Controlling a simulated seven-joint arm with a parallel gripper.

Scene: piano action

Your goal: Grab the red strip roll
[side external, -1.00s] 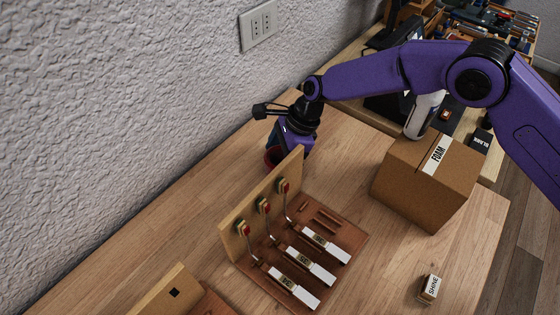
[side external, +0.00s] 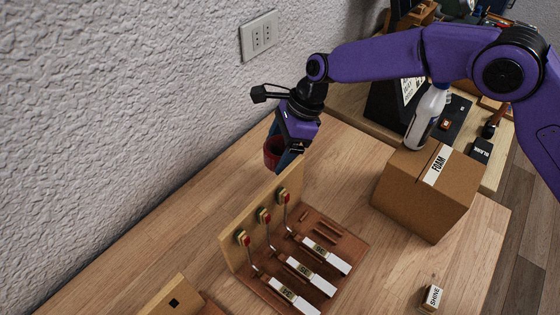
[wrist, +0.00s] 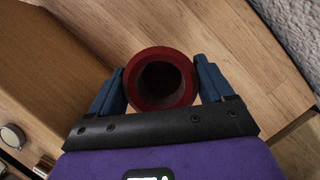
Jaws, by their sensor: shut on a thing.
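The red strip roll (wrist: 160,80) is a dark red ring with a hollow centre. In the wrist view it sits between the two blue fingers of my gripper (wrist: 160,88), which press on it from both sides. In the side external view the roll (side external: 274,152) shows at the lower left of my gripper (side external: 287,152), partly hidden by the fingers. My gripper is shut on the roll, near the wall and behind the upright wooden board of the piano action model. It seems held above the table, though the height is hard to tell.
The piano action model (side external: 345,243) with several white keys stands just in front of my gripper. A cardboard box marked FOAM (side external: 415,195) is to the right, with a spray bottle (side external: 428,118) behind it. A small SHINE block (side external: 432,297) lies front right. Bare table lies between.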

